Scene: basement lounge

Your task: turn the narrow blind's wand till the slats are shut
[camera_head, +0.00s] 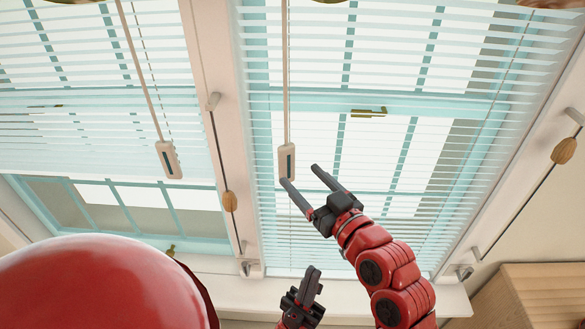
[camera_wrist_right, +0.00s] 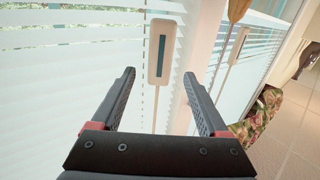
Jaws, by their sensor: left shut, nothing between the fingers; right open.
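A blind (camera_head: 470,105) hangs over the right window; its slats are tilted with gaps, and the window shows through. Its wand (camera_head: 285,60) hangs at its left side and ends in a pale handle (camera_head: 286,162) with a dark strip. My right gripper (camera_head: 301,176) is open at the handle's lower end. In the right wrist view the handle (camera_wrist_right: 163,52) shows between the open fingertips (camera_wrist_right: 159,76), with nothing gripped; its exact depth is unclear. My left gripper (camera_head: 312,285) is shut and empty, lower down near the sill.
Another blind (camera_head: 60,130) with its own wand handle (camera_head: 168,160) hangs at the left. Cords with wooden tassels hang by the frame (camera_head: 230,201) and at the far right (camera_head: 565,150). A white sill (camera_head: 350,295) runs below. A wooden piece (camera_head: 530,295) stands lower right.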

